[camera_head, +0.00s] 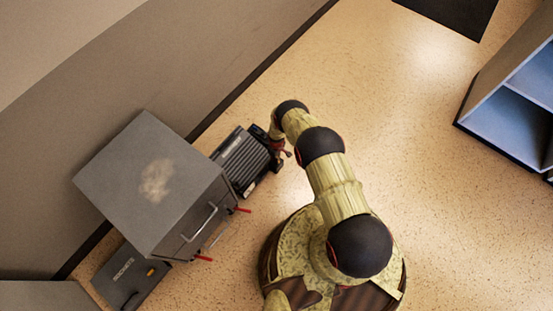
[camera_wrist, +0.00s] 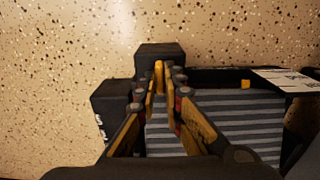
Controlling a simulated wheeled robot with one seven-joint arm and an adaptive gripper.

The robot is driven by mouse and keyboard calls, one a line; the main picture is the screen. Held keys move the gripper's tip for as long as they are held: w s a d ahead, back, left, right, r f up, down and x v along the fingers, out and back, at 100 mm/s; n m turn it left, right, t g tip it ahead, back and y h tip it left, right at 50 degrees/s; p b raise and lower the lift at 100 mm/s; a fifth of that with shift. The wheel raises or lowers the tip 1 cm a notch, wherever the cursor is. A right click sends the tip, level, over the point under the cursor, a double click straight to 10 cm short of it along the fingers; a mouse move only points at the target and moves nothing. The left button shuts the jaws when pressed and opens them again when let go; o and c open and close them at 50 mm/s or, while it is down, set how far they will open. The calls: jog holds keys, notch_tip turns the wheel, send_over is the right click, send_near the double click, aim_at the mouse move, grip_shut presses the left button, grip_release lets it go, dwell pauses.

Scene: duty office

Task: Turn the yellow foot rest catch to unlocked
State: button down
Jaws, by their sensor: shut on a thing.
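The foot rest (camera_head: 243,158) is a dark frame with a grey ribbed top, on the floor beside a grey cabinet. Its ribbed top (camera_wrist: 235,125) fills the lower right of the wrist view. The yellow catch (camera_wrist: 158,68) stands at a black block on the frame's edge, between my fingertips. My gripper (camera_wrist: 158,82) is shut on the catch, with its fingers reaching over the ribbed top. In the head view my gripper (camera_head: 284,152) is at the foot rest's right end; the catch cannot be made out there. I cannot tell which setting the catch is in.
The grey cabinet (camera_head: 150,180) with a handle and red pieces stands left of the foot rest. A dark box (camera_head: 128,277) with a yellow piece lies below it. A blue-lined shelf unit (camera_head: 515,100) stands at right. A white label (camera_wrist: 285,78) shows near the foot rest. Speckled floor between is clear.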

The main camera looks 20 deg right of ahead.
dwell(0.3)
jog(key=c, duration=2)
grip_release()
jog(key=shift+o, duration=0.4)
notch_tip(320, 180, up, 12)
